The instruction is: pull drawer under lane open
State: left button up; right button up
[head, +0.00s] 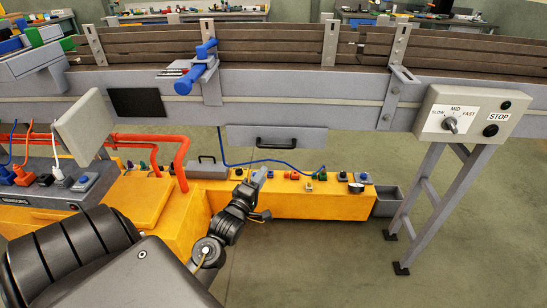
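The drawer (278,137) hangs under the conveyor lane (270,85) in the middle of the head view. Its grey front carries a dark bar handle (275,144) and looks closed. My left gripper (262,176) is below and slightly left of the handle, in front of the yellow bench, apart from the drawer. It is small in the view and I cannot tell whether its fingers are apart. My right gripper does not show.
A yellow bench (320,206) with small parts runs below the lane. A blue cable (225,161) hangs near the drawer. Orange pipes (180,160) stand to the left. A control box (473,113) and support legs (437,200) are at the right. The floor in front is clear.

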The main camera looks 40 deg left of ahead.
aim_at(273, 145)
pick_arm(q)
jog(key=shift+n+t, duration=0.5)
jog(key=w+a+r, duration=0.1)
jog(key=w, duration=0.2)
jog(key=w+a+r+p, duration=0.1)
jog(key=w+r, duration=0.1)
jog(key=w, duration=0.1)
jog(key=w+a+r, duration=0.1)
jog(key=w+r, duration=0.1)
jog(key=w, duration=0.1)
jog(key=shift+w+r, duration=0.2)
jog(key=shift+w, duration=0.2)
jog(key=shift+c, duration=0.5)
grip_shut()
